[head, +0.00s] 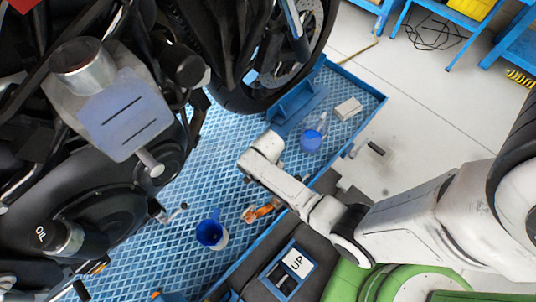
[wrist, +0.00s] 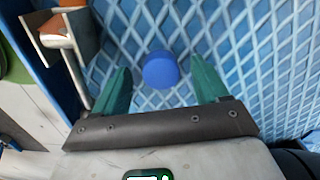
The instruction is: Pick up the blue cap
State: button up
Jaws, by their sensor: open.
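The blue cap (wrist: 160,71) is a small round disc on the blue lattice-patterned platform (wrist: 255,45) in the wrist view. My gripper (wrist: 160,67) is open, with one green finger to the left of the cap and one to the right. In the picture the cap lies between the fingertips, with a gap on both sides. I cannot tell how high the fingers are above it. In the head view I cannot make out the cap or the gripper fingers; my white arm reaches over the platform there.
An orange-and-metal item (wrist: 72,35) is close to the left finger. In the head view, a blue cup (head: 211,234), an orange-handled item (head: 258,212), a bottle with blue contents (head: 313,133) and a pale block (head: 348,109) stand on the platform. The motorcycle (head: 85,190) fills the left.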

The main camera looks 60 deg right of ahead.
jog(key=shift+c, duration=0.2)
jog(key=c, duration=1.2)
jog(key=shift+o, duration=0.2)
jog(key=shift+r, duration=0.1)
